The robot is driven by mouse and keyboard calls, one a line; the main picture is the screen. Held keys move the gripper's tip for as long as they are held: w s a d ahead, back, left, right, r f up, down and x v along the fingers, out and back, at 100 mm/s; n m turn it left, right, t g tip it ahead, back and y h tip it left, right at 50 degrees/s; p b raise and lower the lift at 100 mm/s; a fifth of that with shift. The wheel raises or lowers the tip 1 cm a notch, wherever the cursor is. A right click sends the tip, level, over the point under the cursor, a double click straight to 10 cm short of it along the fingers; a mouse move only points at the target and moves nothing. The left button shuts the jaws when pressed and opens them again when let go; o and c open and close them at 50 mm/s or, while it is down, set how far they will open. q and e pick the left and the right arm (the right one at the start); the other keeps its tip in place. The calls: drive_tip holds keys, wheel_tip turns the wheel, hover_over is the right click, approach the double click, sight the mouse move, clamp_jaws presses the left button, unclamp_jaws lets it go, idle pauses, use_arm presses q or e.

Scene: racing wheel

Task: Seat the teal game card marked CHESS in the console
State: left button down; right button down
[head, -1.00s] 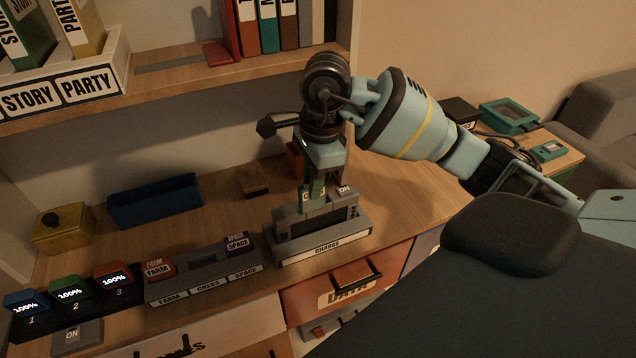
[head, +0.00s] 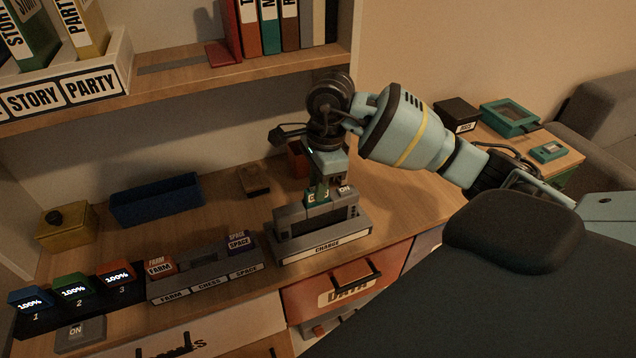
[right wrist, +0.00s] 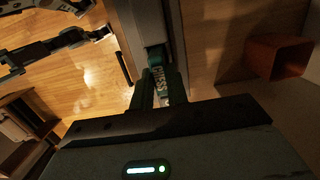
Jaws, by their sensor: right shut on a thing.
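The console (head: 315,217) is a grey block standing in the dock marked CHARGE (head: 325,247). My right gripper (head: 321,184) is above its top and shut on the teal card marked CHESS (head: 317,197). The card is upright, with its lower part at the top of the console. The fingers hide part of it, and I cannot tell how deep it sits. In the right wrist view the card (right wrist: 157,75) lies between the fingers, its lettering showing, its far end meeting the grey console (right wrist: 153,22). My left gripper does not show in the head view.
A rack marked FARM, CHESS, SPACE (head: 205,277) stands left of the dock and holds a FARM and a SPACE card. A blue tray (head: 157,199), yellow box (head: 67,226) and brown block (head: 254,180) lie behind. A shelf (head: 200,90) overhangs the desk.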

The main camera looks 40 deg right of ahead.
drive_tip(key=shift+f, duration=0.1)
drive_tip(key=shift+f, duration=0.15)
drive_tip(key=c, duration=1.4)
unclamp_jaws()
drive_tip(key=shift+r, duration=0.2)
drive_tip(key=shift+r, duration=0.35)
drive_tip(key=r, duration=0.3)
drive_tip(key=d+r, duration=0.1)
drive_tip(key=r, duration=0.7)
drive_tip(key=shift+s+d+r, duration=0.15)
drive_tip(key=shift+d, duration=0.05)
